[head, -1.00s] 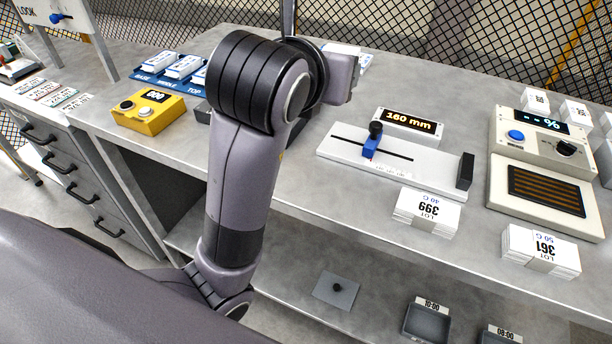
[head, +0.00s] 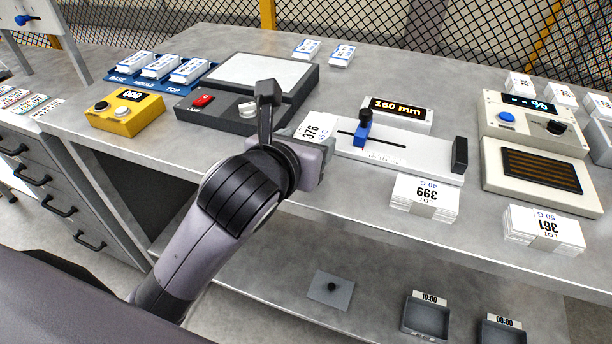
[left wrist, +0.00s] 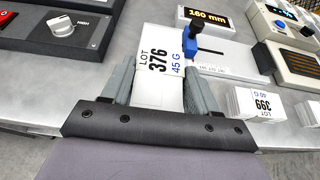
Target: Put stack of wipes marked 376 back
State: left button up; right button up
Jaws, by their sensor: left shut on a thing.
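The stack of wipes marked 376 (head: 313,127) is white, with LOT 376 and 45 G on its top label. In the head view it shows just beyond my left gripper (head: 306,142), by the left end of the white slide gauge (head: 400,159). In the left wrist view the stack (left wrist: 158,65) sits between the two grey fingers of my left gripper (left wrist: 160,88), which is shut on it. The gripper hides its near side, and I cannot tell whether its underside touches the bench. My right gripper is not in view.
Stacks marked 399 (head: 425,198) and 361 (head: 543,229) stand near the bench's front edge. A lamp box (head: 250,82), a yellow counter (head: 126,112) and a blue rack (head: 165,72) with stacks stand left. A control panel (head: 540,127) stands right.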

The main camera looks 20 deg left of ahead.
pick_arm(q)
notch_tip(320, 180, down, 5)
jog(key=shift+f+b, duration=0.15)
jog(key=shift+b, duration=0.45)
jog(key=shift+f, duration=0.2)
jog(key=shift+f, duration=0.1)
jog(key=o, duration=1.2)
